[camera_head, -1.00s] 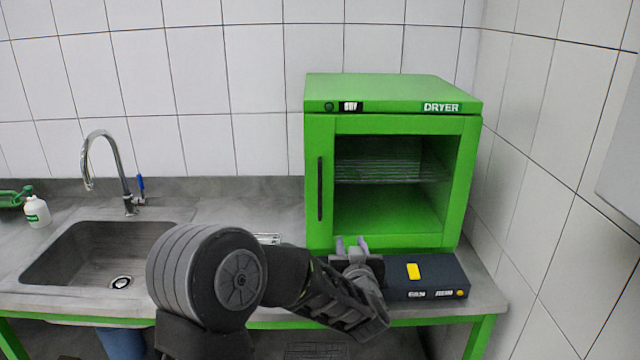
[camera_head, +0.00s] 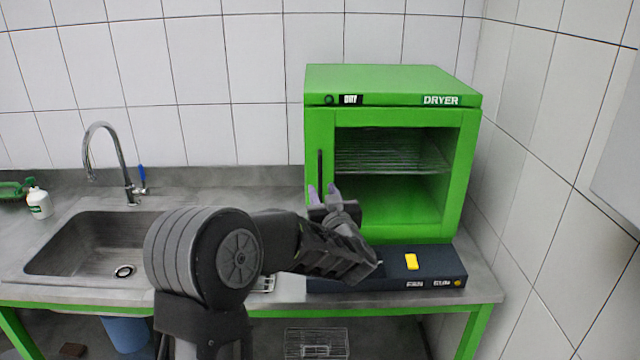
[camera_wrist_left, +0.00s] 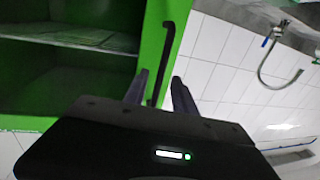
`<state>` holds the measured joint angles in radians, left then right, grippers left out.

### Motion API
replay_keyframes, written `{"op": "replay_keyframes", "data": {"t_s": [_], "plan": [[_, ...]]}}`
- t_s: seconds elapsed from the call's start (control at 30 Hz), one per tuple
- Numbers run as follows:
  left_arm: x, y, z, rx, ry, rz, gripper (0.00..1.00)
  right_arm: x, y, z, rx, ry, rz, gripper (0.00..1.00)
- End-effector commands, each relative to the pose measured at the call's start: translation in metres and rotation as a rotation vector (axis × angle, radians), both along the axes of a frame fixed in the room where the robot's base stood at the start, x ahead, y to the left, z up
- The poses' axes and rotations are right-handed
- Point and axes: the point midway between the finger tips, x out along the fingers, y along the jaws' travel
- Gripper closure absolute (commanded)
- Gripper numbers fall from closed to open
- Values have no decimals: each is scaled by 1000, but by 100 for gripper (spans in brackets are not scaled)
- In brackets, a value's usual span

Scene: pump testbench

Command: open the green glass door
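The green dryer (camera_head: 390,84) stands on the bench with its green-framed glass door (camera_head: 462,180) closed. A dark vertical bar handle (camera_head: 320,168) is on the door's left side. In the left wrist view the handle (camera_wrist_left: 166,50) runs down between the fingers. My left gripper (camera_head: 323,190) is at the handle's lower end, in front of the door; its fingers (camera_wrist_left: 158,88) are apart, with a gap visible on the right side of the handle. I cannot tell whether a finger touches the bar. The handle's lower part is hidden by the gripper. My right gripper is not in view.
A dark box with a yellow patch (camera_head: 411,262) lies on the bench below the dryer. A sink (camera_head: 90,240) with a faucet (camera_head: 128,170) and a small white bottle (camera_head: 40,204) are at left. A tiled wall bounds the right.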

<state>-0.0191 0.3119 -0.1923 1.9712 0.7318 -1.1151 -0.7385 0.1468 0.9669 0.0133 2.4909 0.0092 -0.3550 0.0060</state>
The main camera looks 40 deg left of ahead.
Motion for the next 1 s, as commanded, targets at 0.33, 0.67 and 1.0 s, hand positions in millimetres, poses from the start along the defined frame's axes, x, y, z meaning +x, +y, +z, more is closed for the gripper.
{"op": "replay_keyframes", "data": {"t_s": [0.33, 0.67, 1.0], "plan": [[21, 24, 0, 1, 1, 0, 68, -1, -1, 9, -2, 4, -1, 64], [21, 24, 0, 1, 1, 0, 78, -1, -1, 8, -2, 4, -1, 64], [21, 24, 0, 1, 1, 0, 100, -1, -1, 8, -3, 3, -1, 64]]}}
